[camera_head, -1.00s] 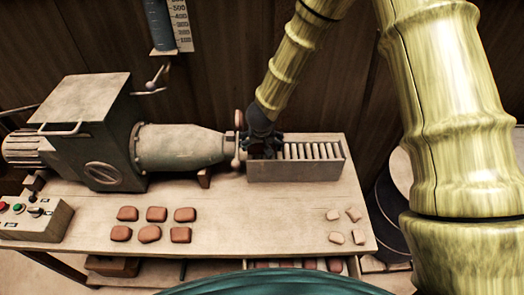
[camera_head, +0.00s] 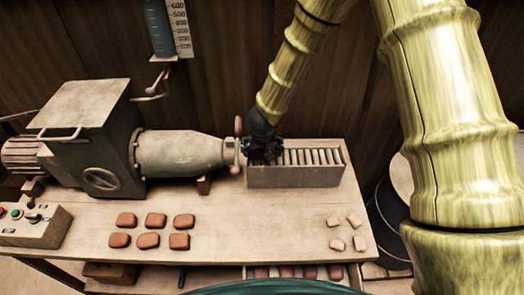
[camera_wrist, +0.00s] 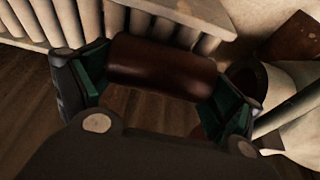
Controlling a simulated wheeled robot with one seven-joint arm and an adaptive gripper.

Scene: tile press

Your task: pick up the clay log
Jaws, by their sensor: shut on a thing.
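The clay log (camera_wrist: 165,66) is a smooth reddish-brown cylinder. In the wrist view it lies crosswise between the green-padded fingers of my gripper (camera_wrist: 158,82), which is shut on it. In the head view my gripper (camera_head: 263,150) is at the left end of the roller tray (camera_head: 305,177), beside the extruder's nozzle end. The log is hidden there by the dark fingers and the tray's front wall. I cannot tell whether it still touches the rollers.
The extruder (camera_head: 180,150) stands close left of my gripper. Several brown clay tiles (camera_head: 149,240) and several pale pieces (camera_head: 337,244) lie on the table (camera_head: 255,225). A control box (camera_head: 36,222) is at the left. The table's middle front is clear.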

